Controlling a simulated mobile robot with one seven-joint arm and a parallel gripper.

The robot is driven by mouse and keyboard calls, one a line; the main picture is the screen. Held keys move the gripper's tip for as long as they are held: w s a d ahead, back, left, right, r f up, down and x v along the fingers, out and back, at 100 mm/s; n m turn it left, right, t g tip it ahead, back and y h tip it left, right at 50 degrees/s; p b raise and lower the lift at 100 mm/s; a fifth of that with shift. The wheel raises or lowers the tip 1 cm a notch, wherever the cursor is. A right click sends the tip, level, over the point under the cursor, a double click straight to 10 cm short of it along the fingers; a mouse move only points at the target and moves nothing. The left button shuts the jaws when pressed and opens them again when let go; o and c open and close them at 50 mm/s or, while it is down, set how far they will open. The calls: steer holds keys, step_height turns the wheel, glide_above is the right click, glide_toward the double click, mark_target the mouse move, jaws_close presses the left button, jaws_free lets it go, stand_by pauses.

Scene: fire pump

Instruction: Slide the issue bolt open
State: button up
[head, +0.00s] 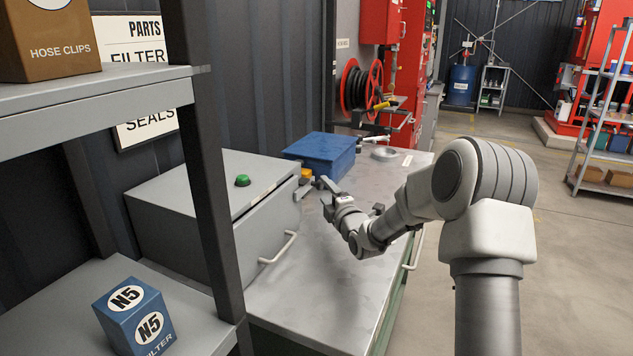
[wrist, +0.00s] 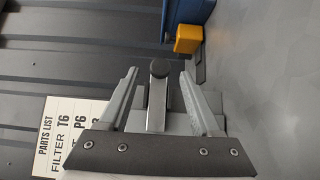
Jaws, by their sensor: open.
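A bright metal bar with a dark round knob (wrist: 158,68), which looks like the issue bolt, lies between my fingers in the wrist view. My gripper (wrist: 160,76) is open, with one finger on each side of the bar and a gap at each side. Whether a finger touches it, I cannot tell. In the head view, my gripper (head: 326,190) is at the far right corner of the grey cabinet (head: 190,195), close to a yellow block (head: 306,174). The bolt is too small to make out clearly there.
A blue box (head: 320,153) stands just behind the yellow block on the metal bench (head: 330,290). The cabinet has a green button (head: 242,181) on top and a pale handle (head: 279,248) in front. A shelf post (head: 208,150) stands at the left. The bench front is clear.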

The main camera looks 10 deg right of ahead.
steer(key=w+a, duration=0.1)
steer(key=w, duration=0.6)
steer(key=shift+w+a, duration=0.25)
steer(key=shift+w, duration=0.05)
jaws_close()
stand_by(1.2)
